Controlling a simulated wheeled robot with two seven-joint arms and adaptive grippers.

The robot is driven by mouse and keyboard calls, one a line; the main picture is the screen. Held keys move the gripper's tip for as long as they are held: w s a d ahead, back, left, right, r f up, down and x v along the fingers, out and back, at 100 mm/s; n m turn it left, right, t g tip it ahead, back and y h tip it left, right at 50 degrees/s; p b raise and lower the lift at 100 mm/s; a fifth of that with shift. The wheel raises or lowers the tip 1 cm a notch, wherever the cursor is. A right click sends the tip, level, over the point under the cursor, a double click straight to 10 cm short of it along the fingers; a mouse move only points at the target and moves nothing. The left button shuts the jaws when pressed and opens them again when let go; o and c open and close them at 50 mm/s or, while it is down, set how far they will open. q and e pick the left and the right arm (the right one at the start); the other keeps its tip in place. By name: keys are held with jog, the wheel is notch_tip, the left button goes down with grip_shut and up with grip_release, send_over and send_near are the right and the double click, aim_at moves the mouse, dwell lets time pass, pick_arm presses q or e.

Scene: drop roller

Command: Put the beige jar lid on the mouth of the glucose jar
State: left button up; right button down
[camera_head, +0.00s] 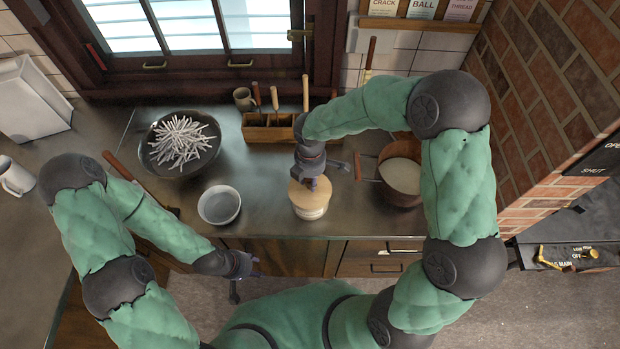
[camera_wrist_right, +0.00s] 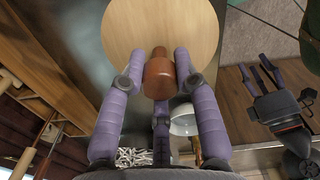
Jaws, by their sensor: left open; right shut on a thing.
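The beige jar lid (camera_head: 318,199) is a round disc with a brown knob, and the knob also shows in the right wrist view (camera_wrist_right: 159,77). My right gripper (camera_head: 311,182) points down and is shut on the knob, its purple fingers around it. The glucose jar (camera_head: 312,213) is pale with a label and stands upright on the counter directly below the lid. The lid covers its mouth from above; I cannot tell whether it is fully seated. My left gripper (camera_head: 243,278) is open and empty in front of the counter; it also shows in the right wrist view (camera_wrist_right: 262,88).
A white bowl (camera_head: 219,205) stands left of the jar. A dark pan of white sticks (camera_head: 180,143) is behind it. A wooden tool box (camera_head: 268,129) stands behind the jar, and a brown pot (camera_head: 401,181) to its right. The counter's front edge is close.

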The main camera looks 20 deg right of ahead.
jog(key=c, duration=0.9)
grip_release()
jog(key=shift+f, duration=0.15)
jog(key=shift+r, duration=0.3)
notch_tip(320, 180, up, 12)
jog(key=shift+f+p, duration=0.1)
jog(key=shift+p, duration=0.6)
